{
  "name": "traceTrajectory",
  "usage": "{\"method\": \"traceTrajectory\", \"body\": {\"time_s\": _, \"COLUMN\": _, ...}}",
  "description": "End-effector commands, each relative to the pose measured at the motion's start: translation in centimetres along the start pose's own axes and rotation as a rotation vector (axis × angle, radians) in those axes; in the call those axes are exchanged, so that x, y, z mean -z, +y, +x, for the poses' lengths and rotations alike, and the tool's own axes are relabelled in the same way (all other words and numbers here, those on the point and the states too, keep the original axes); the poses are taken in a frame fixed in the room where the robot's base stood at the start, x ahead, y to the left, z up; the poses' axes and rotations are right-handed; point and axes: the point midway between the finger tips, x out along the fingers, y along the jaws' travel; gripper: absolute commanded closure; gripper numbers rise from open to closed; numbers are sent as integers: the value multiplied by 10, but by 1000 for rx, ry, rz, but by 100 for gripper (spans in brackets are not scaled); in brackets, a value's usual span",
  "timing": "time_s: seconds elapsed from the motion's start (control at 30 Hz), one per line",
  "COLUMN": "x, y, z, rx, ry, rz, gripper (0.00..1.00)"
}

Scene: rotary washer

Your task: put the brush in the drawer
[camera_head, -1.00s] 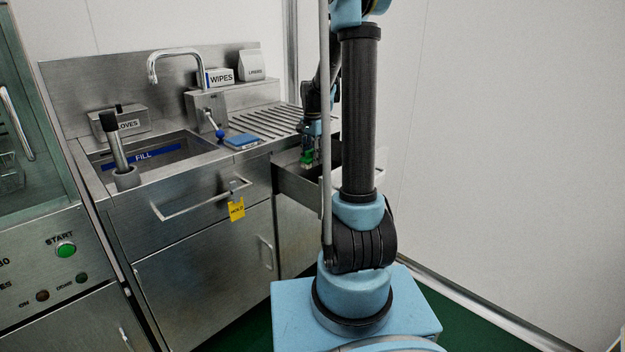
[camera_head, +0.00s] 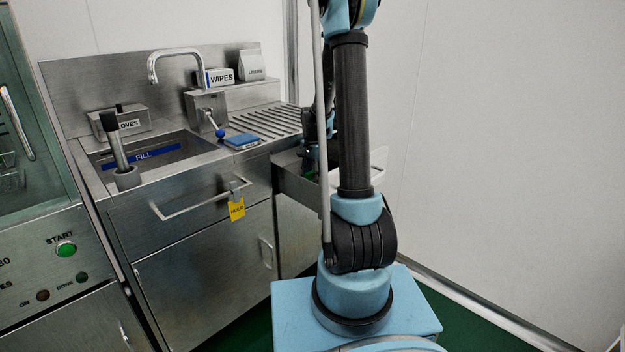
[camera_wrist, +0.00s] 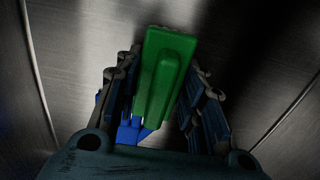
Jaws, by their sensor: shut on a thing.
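The green brush (camera_wrist: 165,75), with blue parts lower down, lies between the fingers of my gripper (camera_wrist: 160,88) in the wrist view. My gripper is shut on it. Brushed metal surfaces fill the view around it. In the head view the open metal drawer (camera_head: 298,189) is at the right end of the sink unit. My gripper (camera_head: 311,160) is low over or inside this drawer, mostly hidden behind my own arm. Whether the brush touches the drawer floor cannot be told.
The sink (camera_head: 185,150) and a ribbed drainboard (camera_head: 272,122) are left of and above the drawer. A blue pad (camera_head: 242,141) lies on the counter edge. A closed drawer with a handle (camera_head: 205,200) and yellow tag (camera_head: 237,209) is to the left.

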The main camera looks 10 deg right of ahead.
Motion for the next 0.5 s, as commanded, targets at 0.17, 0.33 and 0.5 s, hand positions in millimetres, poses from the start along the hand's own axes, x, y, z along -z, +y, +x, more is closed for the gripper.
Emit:
{"method": "traceTrajectory", "body": {"time_s": 0.17, "x": 0, "y": 0, "z": 2, "rx": 0, "ry": 0, "rz": 0, "gripper": 88}}
{"method": "traceTrajectory", "body": {"time_s": 0.33, "x": 0, "y": 0, "z": 1, "rx": 0, "ry": 0, "rz": -1, "gripper": 44}}
{"method": "traceTrajectory", "body": {"time_s": 0.5, "x": -1, "y": -1, "z": 1, "rx": 0, "ry": 0, "rz": -1, "gripper": 44}}
